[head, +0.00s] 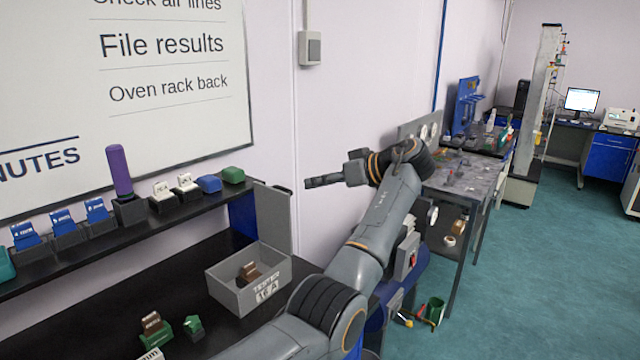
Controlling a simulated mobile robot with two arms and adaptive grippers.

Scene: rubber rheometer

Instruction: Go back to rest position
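My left arm (385,225) rises from the bottom of the head view and bends back to the left at the wrist. My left gripper (312,183) points left in front of the pale wall, above and to the right of the grey box. It is seen from the side, so I cannot tell whether its fingers are open or shut. No object shows at its fingertips, and it touches nothing that I can see. My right gripper is not in view.
Green and brown pieces (155,326) lie nearer. A shelf (70,252) carries blue blocks and a purple cylinder (119,170). A grey worktable (470,175) stands beyond my arm. Teal floor is clear at right.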

